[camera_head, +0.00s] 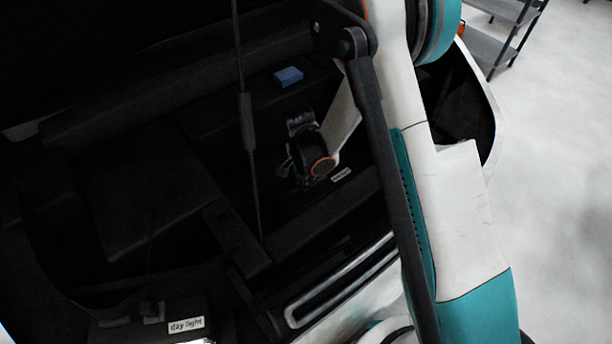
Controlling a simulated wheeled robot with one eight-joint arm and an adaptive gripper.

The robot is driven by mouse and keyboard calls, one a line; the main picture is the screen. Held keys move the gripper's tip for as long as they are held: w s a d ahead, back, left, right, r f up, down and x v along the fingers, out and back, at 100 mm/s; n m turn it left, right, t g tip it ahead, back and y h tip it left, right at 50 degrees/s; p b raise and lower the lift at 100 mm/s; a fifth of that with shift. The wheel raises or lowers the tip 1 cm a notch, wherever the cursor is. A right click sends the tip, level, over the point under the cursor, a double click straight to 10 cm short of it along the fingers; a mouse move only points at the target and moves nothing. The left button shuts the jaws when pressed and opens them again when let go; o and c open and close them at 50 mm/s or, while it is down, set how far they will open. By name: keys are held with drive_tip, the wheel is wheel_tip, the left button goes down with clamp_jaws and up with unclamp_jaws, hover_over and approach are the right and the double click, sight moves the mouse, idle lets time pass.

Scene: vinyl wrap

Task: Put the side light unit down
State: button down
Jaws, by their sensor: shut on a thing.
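The side light unit (341,175) seems to be the dark piece with a small pale label just below and right of my gripper. The label is too small to read, and the unit's outline is lost in the dark. My gripper (293,165) is down inside the dark car boot, at the end of my white and teal arm. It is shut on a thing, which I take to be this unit. The fingertips are in shadow, and I cannot tell whether the unit touches the boot floor.
A blue block (288,76) lies behind my gripper. A dark unit labelled "day light" (186,325) is at the bottom left. A thin dark strut (245,120) crosses the boot left of my gripper. Grey shelves (507,35) stand at the top right, with open pale floor beside them.

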drive_tip(key=shift+r, duration=0.1)
drive_tip(key=c, duration=1.6)
unclamp_jaws()
wheel_tip(320, 180, up, 12)
drive_tip(key=p, duration=0.4)
drive_tip(key=shift+s+a+p, duration=0.2)
drive_tip(key=shift+a+p, duration=0.1)
drive_tip(key=shift+a, duration=0.15)
